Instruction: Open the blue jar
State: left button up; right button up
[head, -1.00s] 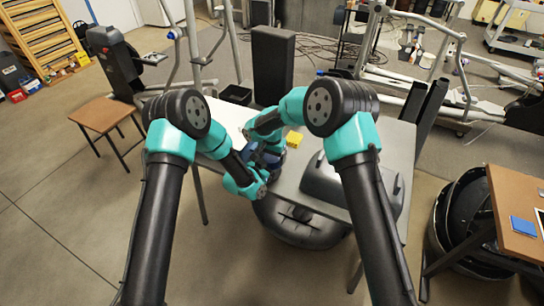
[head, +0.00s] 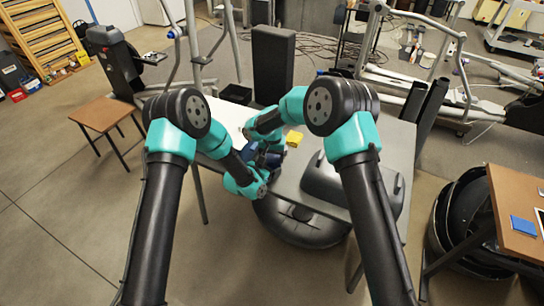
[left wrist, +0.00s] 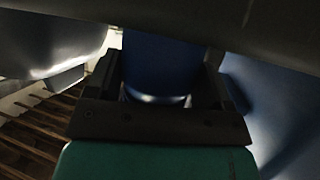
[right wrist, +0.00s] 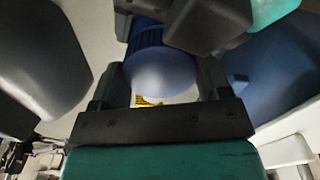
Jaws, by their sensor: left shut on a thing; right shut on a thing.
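The blue jar (head: 270,158) is mostly hidden behind my two wrists in the head view, over the left part of the grey table. My left gripper (left wrist: 158,85) is shut on its dark blue body (left wrist: 160,65), which shows between the fingers in the left wrist view. My right gripper (right wrist: 163,75) is shut on the jar too, with a blue rounded end (right wrist: 160,72) and a ribbed blue part (right wrist: 146,32) between its fingers. I cannot tell whether the lid and body are apart.
A larger blue thing (right wrist: 275,75) lies close beside the right gripper. A yellow block (head: 293,138) sits behind the grippers on the table (head: 330,126). A grey rounded object (head: 345,185) stands to the right on the table. A wooden stool (head: 103,113) is at the left.

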jog(key=o, duration=1)
jog(key=shift+r, duration=0.15)
jog(key=shift+r, duration=2.15)
jog(key=shift+c, duration=0.3)
jog(key=shift+r, duration=0.1)
